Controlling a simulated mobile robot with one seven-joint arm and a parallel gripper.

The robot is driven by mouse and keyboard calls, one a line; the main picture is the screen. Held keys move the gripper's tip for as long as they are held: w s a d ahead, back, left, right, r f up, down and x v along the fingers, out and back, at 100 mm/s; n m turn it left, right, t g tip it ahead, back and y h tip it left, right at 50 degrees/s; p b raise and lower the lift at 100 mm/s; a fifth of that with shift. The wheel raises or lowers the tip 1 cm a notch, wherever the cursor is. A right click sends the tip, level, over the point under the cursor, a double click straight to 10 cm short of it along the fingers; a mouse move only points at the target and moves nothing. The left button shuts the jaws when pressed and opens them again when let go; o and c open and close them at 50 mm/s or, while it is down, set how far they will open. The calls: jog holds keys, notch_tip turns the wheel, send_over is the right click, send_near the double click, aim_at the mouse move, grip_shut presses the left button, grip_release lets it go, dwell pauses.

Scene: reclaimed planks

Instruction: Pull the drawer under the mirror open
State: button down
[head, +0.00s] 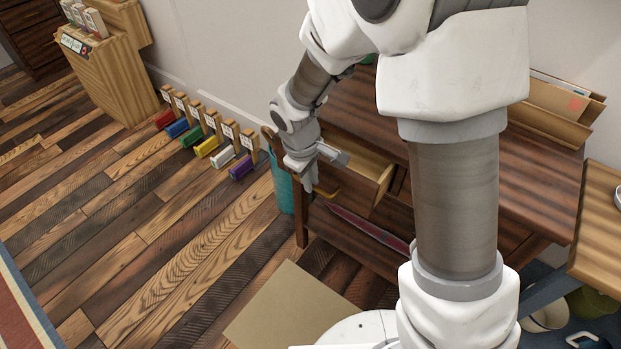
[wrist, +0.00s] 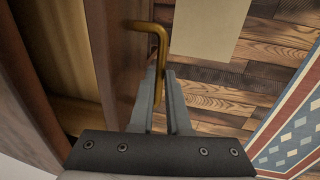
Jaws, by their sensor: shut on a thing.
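The drawer (head: 378,188) sits in a dark brown wooden table (head: 345,115) and is partly pulled out, with its pale inside showing. In the wrist view the drawer front (wrist: 118,50) runs along the left, with the open inside beyond it. A brass bar handle (wrist: 158,35) is on the front. My gripper (wrist: 160,80) is shut on the handle, which lies between the two fingers. In the head view my gripper (head: 318,178) is at the left end of the drawer front, beside the handle (head: 328,192). The mirror is not visible; my arm hides part of the table.
A teal bin (head: 283,185) stands by the table's left leg. Several coloured blocks with labelled holders line the wall, such as a purple one (head: 241,168). A tan flat board (head: 285,310) lies on the floor before the table. Open plank floor lies to the left.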

dwell(0.7)
jog(key=s+a+b, duration=0.2)
jog(key=s+a, duration=0.6)
jog(key=s, duration=0.2)
jog(key=shift+s+a+b, duration=0.2)
jog(key=shift+s+b, duration=0.05)
jog(key=shift+b, duration=0.05)
jog(key=c, duration=0.9)
grip_release()
jog(key=s+r+p, duration=0.1)
jog(key=r+p, duration=0.1)
jog(key=r, duration=0.3)
jog(key=a+r+p, duration=0.1)
jog(key=r+p, duration=0.1)
jog(key=r, duration=0.4)
jog(key=s+a+r+p, duration=0.1)
jog(key=r+p, duration=0.1)
jog(key=r, duration=0.4)
jog(key=shift+s, duration=0.35)
